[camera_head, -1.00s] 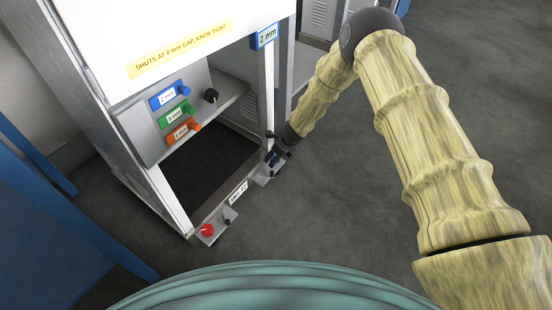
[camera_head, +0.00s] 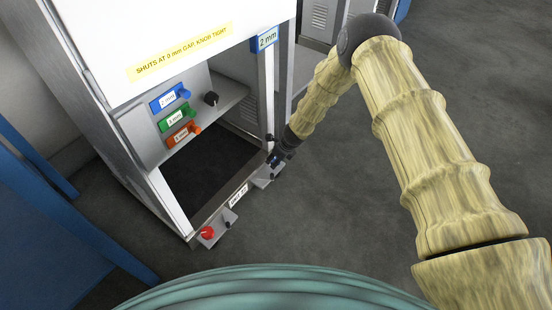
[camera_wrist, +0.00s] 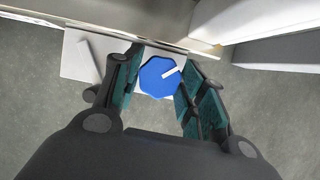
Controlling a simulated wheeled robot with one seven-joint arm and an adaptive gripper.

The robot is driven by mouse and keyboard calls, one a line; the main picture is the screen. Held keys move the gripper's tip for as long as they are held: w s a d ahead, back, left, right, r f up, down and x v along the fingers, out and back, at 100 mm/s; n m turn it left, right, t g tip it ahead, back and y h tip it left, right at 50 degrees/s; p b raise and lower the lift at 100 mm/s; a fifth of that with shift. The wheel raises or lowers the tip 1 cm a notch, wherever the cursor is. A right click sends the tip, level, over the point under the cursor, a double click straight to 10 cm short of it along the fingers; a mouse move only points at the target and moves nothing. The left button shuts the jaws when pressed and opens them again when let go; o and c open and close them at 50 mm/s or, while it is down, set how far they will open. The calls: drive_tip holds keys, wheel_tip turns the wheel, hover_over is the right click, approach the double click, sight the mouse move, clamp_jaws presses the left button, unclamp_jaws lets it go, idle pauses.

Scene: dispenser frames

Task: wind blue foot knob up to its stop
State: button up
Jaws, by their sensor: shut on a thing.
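The blue foot knob (camera_wrist: 158,78) shows in the wrist view as a many-sided blue disc with a white pointer line aimed to the upper right. My gripper (camera_wrist: 157,85) is around it, one finger on each side, shut on it. In the head view my gripper (camera_head: 277,160) is at the right foot of the dispenser frame, and the knob is mostly hidden there. The knob sits on a grey foot plate (camera_wrist: 78,58), which also shows in the head view (camera_head: 262,182).
A red knob (camera_head: 207,232) is on the left foot plate. Blue, green and orange tagged knobs and a black knob (camera_head: 211,98) are on the panel above. A blue "2 mm" sign (camera_head: 265,39) hangs on the right post. Open floor (camera_head: 330,200) lies to the right.

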drive_tip(key=shift+r+n+g+p, duration=0.15)
drive_tip(key=shift+n+g+p, duration=0.15)
drive_tip(key=shift+n+p, duration=0.5)
drive_tip(key=n+g, duration=0.1)
drive_tip(key=n, duration=0.2)
drive_tip(key=shift+w+n+y+p, duration=0.15)
drive_tip(key=shift+n+y+p, duration=0.15)
drive_tip(key=shift+n+y, duration=0.1)
drive_tip(key=n, duration=0.1)
drive_tip(key=n+g, duration=0.1)
drive_tip(key=n, duration=0.1)
drive_tip(key=shift+f+g, duration=0.2)
drive_tip(key=shift+g, duration=0.1)
drive_tip(key=shift+w+n+g+b, duration=0.1)
drive_tip(key=shift+n+g+b, duration=0.5)
drive_tip(key=shift+n, duration=1)
drive_tip(key=o, duration=1)
drive_tip(key=shift+o, duration=0.2)
drive_tip(key=shift+r, duration=0.1)
